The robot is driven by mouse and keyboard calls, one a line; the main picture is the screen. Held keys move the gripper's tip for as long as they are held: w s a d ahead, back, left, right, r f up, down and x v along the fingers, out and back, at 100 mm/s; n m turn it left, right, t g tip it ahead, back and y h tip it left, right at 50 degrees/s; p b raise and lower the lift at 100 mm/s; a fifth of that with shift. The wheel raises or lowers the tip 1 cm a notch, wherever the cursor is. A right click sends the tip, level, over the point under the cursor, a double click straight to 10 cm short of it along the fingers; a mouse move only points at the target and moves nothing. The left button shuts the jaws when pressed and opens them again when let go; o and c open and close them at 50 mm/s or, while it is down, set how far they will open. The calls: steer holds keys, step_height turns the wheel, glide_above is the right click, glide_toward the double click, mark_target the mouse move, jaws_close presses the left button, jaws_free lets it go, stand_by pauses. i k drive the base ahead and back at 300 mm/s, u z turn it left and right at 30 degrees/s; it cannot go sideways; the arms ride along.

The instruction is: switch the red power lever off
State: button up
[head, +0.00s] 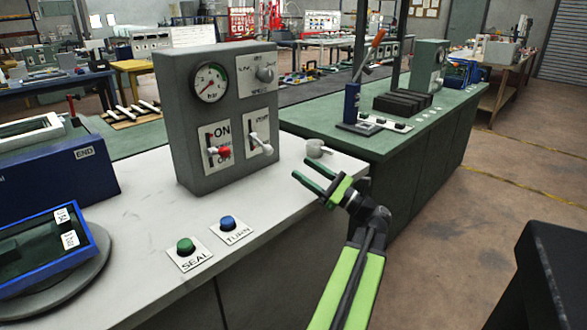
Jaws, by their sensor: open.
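The red power lever (223,152) sits on a white plate on the front of a grey control box (187,105). The plate reads ON at the top. A lower label is partly covered by the lever's red knob, which sticks out to the right of a dark vertical slot, around mid to low height. I cannot tell exactly which position it is set to. My gripper (304,169) is open and empty, to the right of the box and apart from the lever, with its green-and-black fingers pointing left.
A white-knobbed lever (262,143) stands just right of the red one. A round gauge (211,82) and a grey knob (265,74) are above. A green button (186,246) and a blue button (228,223) lie in front on the white counter (135,225). A small grey cup-like piece (318,148) is near my gripper.

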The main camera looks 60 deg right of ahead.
mark_target(224, 152)
steer(key=z, duration=0.05)
steer(key=k, duration=1)
steer(key=u, duration=0.05)
